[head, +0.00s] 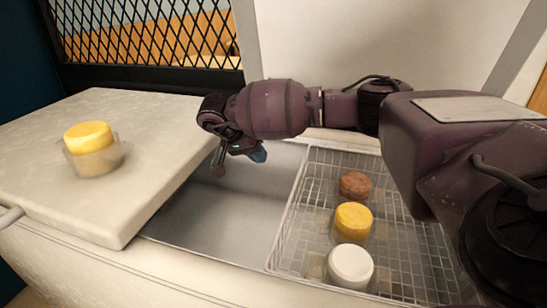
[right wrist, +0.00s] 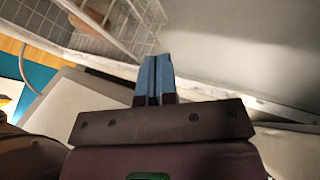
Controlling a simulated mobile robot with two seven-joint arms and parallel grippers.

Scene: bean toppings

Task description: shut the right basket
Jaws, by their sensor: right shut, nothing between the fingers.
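The wire basket (head: 285,235) sits in the right part of an open pale chest, its top uncovered. It holds a brown-topped tub (head: 355,186), a yellow-topped tub (head: 353,222) and a white-topped tub (head: 350,266). A large pale panel (head: 330,45) stands upright behind the chest and looks like a raised lid. My right gripper (head: 258,155) is at the chest's back edge, left of the basket, shut and empty. Its blue fingers (right wrist: 155,70) are together in the right wrist view, with basket wires (right wrist: 120,25) beyond them. My left gripper is not in view.
A flat pale lid (head: 70,180) covers the chest's left part, with another yellow-topped tub (head: 90,148) on it. Between lid and basket the grey chest interior (head: 215,225) looks empty. A black mesh screen (head: 150,35) stands behind. My right arm hides part of the basket's right side.

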